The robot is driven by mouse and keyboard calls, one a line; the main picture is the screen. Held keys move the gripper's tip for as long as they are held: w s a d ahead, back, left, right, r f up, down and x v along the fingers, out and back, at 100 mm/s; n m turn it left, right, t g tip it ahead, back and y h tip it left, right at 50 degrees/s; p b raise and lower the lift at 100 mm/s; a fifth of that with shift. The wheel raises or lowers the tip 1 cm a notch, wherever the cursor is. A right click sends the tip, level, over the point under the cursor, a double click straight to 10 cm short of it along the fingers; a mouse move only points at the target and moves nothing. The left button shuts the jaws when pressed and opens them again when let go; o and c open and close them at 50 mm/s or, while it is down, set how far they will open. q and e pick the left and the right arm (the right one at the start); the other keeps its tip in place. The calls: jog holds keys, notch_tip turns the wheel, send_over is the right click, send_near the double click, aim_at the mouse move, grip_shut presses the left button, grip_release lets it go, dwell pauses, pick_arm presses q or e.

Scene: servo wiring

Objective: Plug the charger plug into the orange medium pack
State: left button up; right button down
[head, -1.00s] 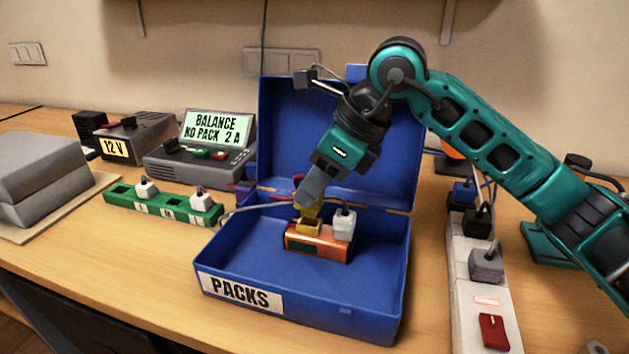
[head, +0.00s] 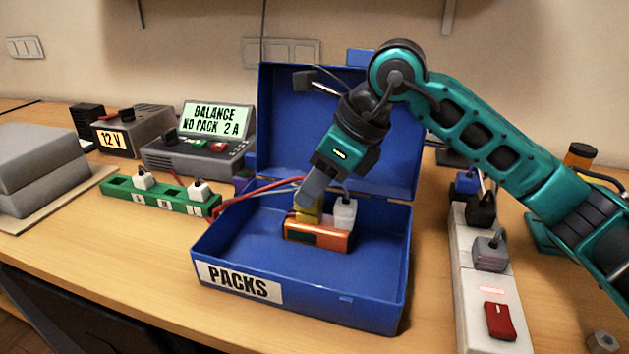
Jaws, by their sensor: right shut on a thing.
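The orange pack (head: 338,241) sits in the open blue case labelled PACKS. A yellow plug (head: 308,214) is at the left part of the pack's top; its lower end meets the pack there, but I cannot tell how deep it sits. My right gripper (head: 307,203) is shut on the yellow plug from above and hides its upper part. A white plug (head: 345,213) with a dark cable stands on the pack's right part, close beside the yellow one. The charger (head: 200,155) behind at left reads BALANCE, NO PACK 2 A. My left gripper is not in view.
The blue case's front wall (head: 350,305) and raised lid (head: 290,110) surround the pack. Red leads (head: 255,192) cross the case's left rim. A green strip (head: 165,195) with white plugs lies left; a white power strip (head: 470,290) stands right. The case floor in front is clear.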

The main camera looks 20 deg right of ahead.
jog(key=shift+f, duration=0.15)
jog(key=c, duration=1.3)
grip_release()
jog(key=o, duration=0.5)
jog(key=shift+o, duration=0.3)
